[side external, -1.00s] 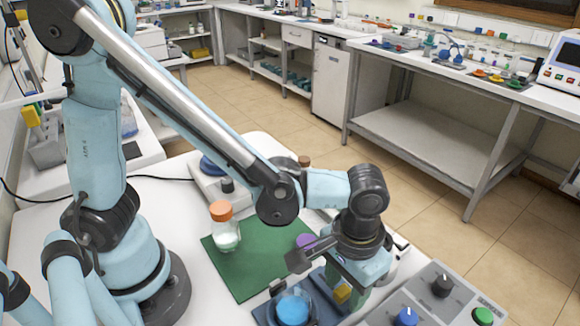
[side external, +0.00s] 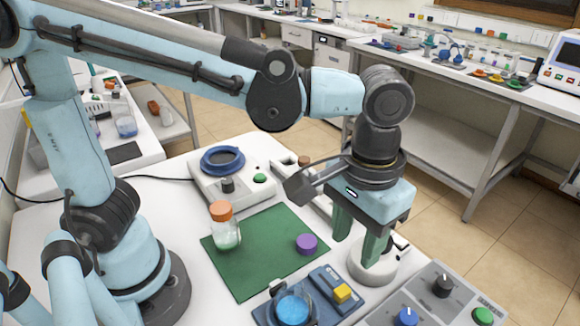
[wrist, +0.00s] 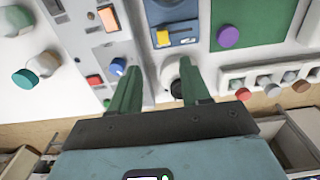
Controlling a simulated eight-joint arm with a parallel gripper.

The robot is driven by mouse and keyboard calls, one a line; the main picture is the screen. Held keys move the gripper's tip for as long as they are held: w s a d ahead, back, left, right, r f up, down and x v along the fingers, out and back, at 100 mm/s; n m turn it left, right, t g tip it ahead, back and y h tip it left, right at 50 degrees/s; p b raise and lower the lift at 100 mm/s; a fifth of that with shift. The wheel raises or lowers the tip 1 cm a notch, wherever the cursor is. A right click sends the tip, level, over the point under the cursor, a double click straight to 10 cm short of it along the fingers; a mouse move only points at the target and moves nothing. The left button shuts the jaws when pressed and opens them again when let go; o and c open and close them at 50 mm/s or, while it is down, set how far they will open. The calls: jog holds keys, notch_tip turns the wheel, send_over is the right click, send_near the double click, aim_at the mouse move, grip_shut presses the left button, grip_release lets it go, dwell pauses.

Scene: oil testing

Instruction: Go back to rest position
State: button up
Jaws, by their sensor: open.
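My gripper (side external: 359,236) is raised above the white bench top, pointing down. Its two green fingers are apart with nothing between them. In the wrist view the gripper (wrist: 160,88) also shows open and empty. A round white piece with a dark centre (side external: 372,268) stands on the bench just below and behind the fingers in the side view.
A green mat (side external: 262,262) holds an orange-capped jar (side external: 224,228) and a purple cap (side external: 306,244). A blue device with a yellow knob (side external: 342,293), a grey control panel (side external: 458,290) and a white device with a blue ring (side external: 222,160) stand around it.

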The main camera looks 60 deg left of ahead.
dwell(0.3)
jog(key=w+a+f+t, duration=0.1)
jog(key=a+t, duration=0.6)
jog(key=a, duration=1.3)
jog(key=shift+w+a+f, duration=0.15)
jog(key=shift+w+a, duration=0.25)
